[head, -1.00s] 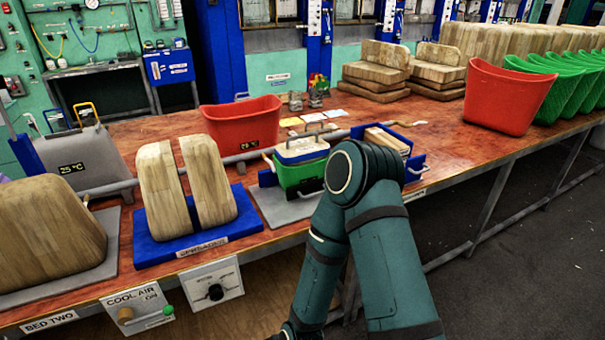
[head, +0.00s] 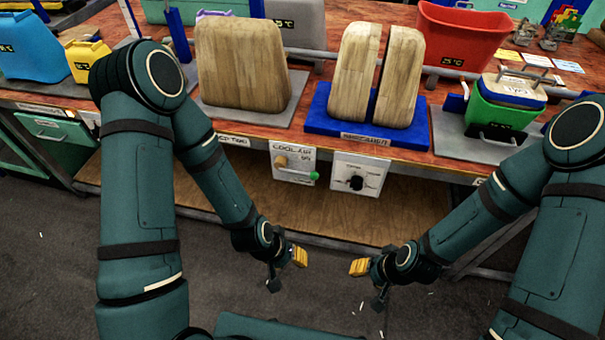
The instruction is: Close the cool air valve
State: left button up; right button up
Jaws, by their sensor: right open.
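The cool air valve (head: 281,161) is a round brass-coloured knob on a white panel labelled COOL AIR, under the front edge of the bench. A lever with a green tip (head: 314,175) points right and slightly down from it, and the panel reads ON. My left gripper (head: 287,271) is below the panel and apart from it, open and empty. My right gripper (head: 368,285) is below and to the right of the panel, open and empty. Nothing hides the valve.
A white panel with a black dial (head: 356,182) is just right of the valve. Above are a large wooden block (head: 240,65), two wooden blocks on a blue base (head: 320,122), a red bin (head: 462,35) and a green bin (head: 500,112). A lower shelf (head: 340,222) runs beneath; floor space is clear.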

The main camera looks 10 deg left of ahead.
aim_at(314, 175)
jog(key=i+l, duration=0.35)
jog(key=i+l+u, duration=0.1)
jog(key=i+l, duration=0.2)
jog(key=l, duration=0.2)
